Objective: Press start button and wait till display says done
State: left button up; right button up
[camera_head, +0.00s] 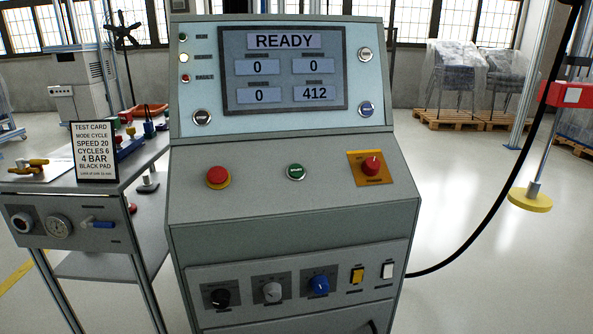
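The display (284,69) on the upright panel of the grey console (290,208) reads READY. Its fields show 0, 0, 0 and 412. The green start button (296,172) sits in the middle of the sloped panel. A red mushroom button (218,177) with a yellow collar is to its left. Neither of my grippers is in view, and nothing covers the start button.
A side bench (75,235) at left holds a test card (94,151), with a gauge and valves on its front. The lower console has knobs (319,286) and two rocker switches. A black cable (490,215) runs at right. Wrapped chairs (468,75) stand on pallets behind.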

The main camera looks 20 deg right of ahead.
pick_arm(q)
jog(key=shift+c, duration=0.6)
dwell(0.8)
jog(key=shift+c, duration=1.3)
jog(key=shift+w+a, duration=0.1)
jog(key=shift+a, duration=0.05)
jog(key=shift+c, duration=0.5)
